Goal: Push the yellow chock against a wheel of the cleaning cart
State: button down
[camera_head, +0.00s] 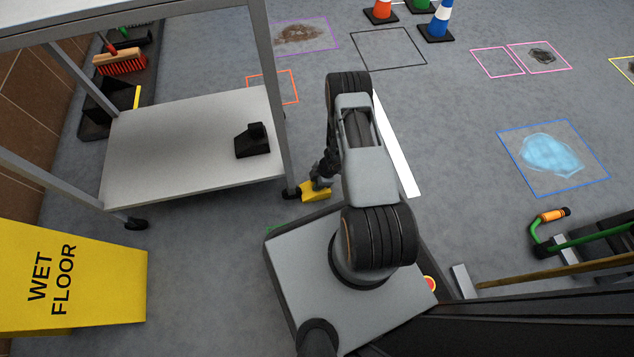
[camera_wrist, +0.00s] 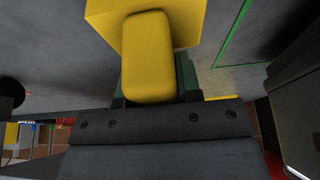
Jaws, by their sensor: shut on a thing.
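The yellow chock (camera_head: 316,192) is on the floor by the near right leg of the cleaning cart (camera_head: 190,150). A dark caster wheel (camera_head: 291,194) of the cart is just left of the chock; I cannot tell whether they touch. My gripper (camera_head: 322,181) reaches down to the chock and is shut on it. In the wrist view the yellow chock (camera_wrist: 148,60) fills the top middle, its upright handle between my gripper's fingers (camera_wrist: 155,85). Another caster (camera_head: 136,223) shows at the cart's near left leg. The chock's lower parts are partly hidden.
A black chock-like block (camera_head: 254,142) rests on the cart's lower shelf. A yellow wet floor sign (camera_head: 70,280) stands at the lower left. Cones (camera_head: 437,22) stand far back. A green-handled tool (camera_head: 545,235) is at right. Floor right of my arm is mostly clear.

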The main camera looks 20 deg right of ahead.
jog(key=shift+w+a, duration=0.1)
jog(key=shift+a, duration=0.15)
jog(key=c, duration=1)
grip_release()
jog(key=shift+a, duration=0.1)
jog(key=shift+c, duration=0.2)
jog(key=o, duration=0.3)
jog(key=shift+d, duration=0.2)
jog(key=p+v, duration=0.7)
jog(key=v, duration=0.6)
jog(key=shift+d+r, duration=0.15)
jog(key=shift+r, duration=0.2)
